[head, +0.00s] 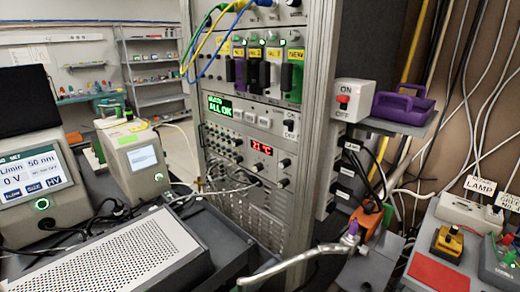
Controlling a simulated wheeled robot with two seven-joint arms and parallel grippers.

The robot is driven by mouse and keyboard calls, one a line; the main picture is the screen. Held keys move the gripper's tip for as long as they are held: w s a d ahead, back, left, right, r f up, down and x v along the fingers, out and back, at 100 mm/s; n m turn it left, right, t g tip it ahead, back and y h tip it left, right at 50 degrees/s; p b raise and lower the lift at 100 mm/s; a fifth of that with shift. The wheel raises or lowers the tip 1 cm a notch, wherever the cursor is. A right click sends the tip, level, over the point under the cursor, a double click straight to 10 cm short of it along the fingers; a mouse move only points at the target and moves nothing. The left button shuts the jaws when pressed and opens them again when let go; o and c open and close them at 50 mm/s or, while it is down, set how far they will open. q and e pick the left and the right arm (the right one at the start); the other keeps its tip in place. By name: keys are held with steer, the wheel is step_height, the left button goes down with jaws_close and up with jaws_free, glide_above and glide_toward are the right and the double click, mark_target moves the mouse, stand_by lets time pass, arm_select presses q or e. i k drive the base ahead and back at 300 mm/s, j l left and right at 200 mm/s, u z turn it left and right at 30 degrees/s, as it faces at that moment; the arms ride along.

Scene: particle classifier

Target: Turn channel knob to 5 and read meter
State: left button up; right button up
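An equipment rack (312,120) stands in the middle of the head view. One panel has a red digital display (262,146), with a dark knob (285,163) to its right and another dark knob (284,183) below that one. More small knobs and sockets sit to the left on this panel. The lettering is too small to read, so I cannot tell which knob is the channel knob or where it points. A green-lit screen (220,106) above reads "ALL OK". Neither of my grippers is in view.
A perforated metal case (130,252) sits in front of the rack at lower left. Two instruments with screens (38,178) (141,158) stand at left. An ON/OFF box (352,98) and a purple case (402,106) are right of the rack.

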mark_target(258, 167)
steer(key=i+l+u, duration=0.1)
steer(key=u, duration=0.35)
steer(key=l+u, duration=0.2)
steer(key=u, duration=0.25)
steer(key=i+l+u, duration=0.1)
steer(key=l+u, duration=0.15)
steer(key=u, duration=0.2)
